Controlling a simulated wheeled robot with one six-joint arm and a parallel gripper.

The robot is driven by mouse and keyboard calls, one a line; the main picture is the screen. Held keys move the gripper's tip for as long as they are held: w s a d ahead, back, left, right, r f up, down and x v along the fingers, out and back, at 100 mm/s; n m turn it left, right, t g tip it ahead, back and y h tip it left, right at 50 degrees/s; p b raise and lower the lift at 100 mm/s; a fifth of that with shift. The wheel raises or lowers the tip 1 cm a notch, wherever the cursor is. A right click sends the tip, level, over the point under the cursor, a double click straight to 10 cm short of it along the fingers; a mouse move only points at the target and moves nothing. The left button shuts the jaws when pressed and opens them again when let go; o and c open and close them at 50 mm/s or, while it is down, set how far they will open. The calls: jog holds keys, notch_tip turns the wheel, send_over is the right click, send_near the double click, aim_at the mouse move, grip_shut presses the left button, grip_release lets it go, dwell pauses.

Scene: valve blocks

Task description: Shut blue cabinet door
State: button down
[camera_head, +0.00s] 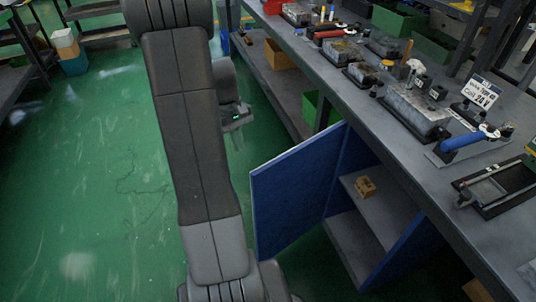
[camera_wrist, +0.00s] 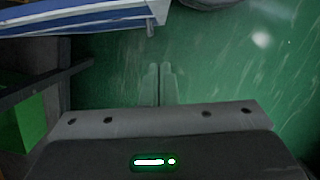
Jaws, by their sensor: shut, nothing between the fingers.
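The blue cabinet door (camera_head: 295,190) stands wide open, swung out from the cabinet under the workbench. The cabinet (camera_head: 375,215) shows its grey shelf with a small brown box (camera_head: 365,187) on it. In the wrist view a blue and white panel edge, seemingly the door (camera_wrist: 85,17), crosses the upper left. My gripper (camera_wrist: 159,68) is shut and empty over the green floor, apart from that panel. In the head view my wrist shows behind my arm, to the upper left of the door; its fingertips are hard to make out there.
The workbench (camera_head: 345,95) runs along the right with valve blocks (camera_head: 418,108), tools and a "24 V" sign (camera_head: 482,93) on top. A green bin (camera_head: 316,110) sits on the lower shelf beyond the door. The green floor (camera_head: 85,180) at left is clear.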

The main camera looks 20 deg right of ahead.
aim_at(252, 176)
jog(key=s+f, duration=0.2)
jog(key=f, duration=0.1)
jog(key=s+d+f+b, duration=0.1)
jog(key=s+f, duration=0.1)
jog(key=f, duration=0.1)
jog(key=s+d+f+b, duration=0.1)
jog(key=s+f, duration=0.1)
jog(key=f, duration=0.1)
jog(key=shift+d+f, duration=0.15)
jog(key=shift+f, duration=0.15)
